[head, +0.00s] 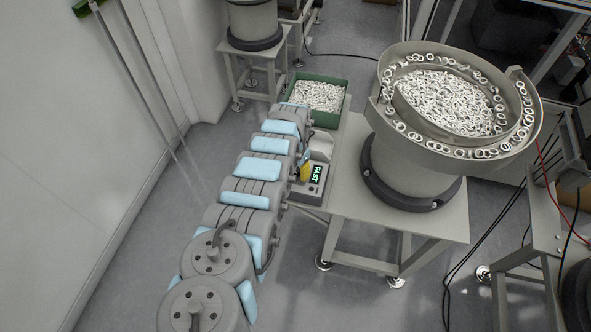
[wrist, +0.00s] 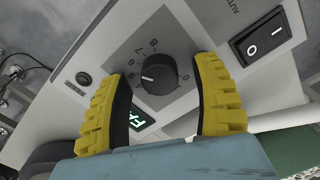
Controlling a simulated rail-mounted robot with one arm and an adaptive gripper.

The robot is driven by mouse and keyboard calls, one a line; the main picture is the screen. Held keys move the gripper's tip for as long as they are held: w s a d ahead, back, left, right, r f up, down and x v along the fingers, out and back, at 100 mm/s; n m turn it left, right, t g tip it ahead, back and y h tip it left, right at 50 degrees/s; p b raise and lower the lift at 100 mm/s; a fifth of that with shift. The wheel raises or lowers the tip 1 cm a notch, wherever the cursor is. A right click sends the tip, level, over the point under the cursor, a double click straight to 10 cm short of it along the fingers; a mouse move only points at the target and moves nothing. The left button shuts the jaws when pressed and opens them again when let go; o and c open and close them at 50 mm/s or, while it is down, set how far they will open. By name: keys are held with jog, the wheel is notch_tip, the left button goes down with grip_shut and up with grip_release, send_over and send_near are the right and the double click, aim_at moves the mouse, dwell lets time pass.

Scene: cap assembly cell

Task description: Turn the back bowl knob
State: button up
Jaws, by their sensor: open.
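In the wrist view, a round black knob (wrist: 159,73) sits on a grey panel with a numbered dial. Its white mark points left. My gripper (wrist: 161,68) is open, with one yellow finger on each side of the knob and a gap to both. I cannot tell how deep the fingertips reach. A lit green display (wrist: 139,119) is partly hidden by the left finger.
A rocker switch (wrist: 260,35) and a small black button (wrist: 83,79) flank the dial. In the head view, a large bowl feeder (head: 412,160) full of white rings stands right of the box on a table (head: 400,222). A green bin (head: 326,121) of white parts lies behind.

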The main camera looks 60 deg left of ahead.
grip_shut()
jog(key=shift+f+n+p, duration=0.15)
jog(key=shift+n+p, duration=0.2)
jog(key=shift+n, duration=1.05)
jog(key=shift+n, duration=1.6)
grip_release()
jog(key=shift+r, duration=0.25)
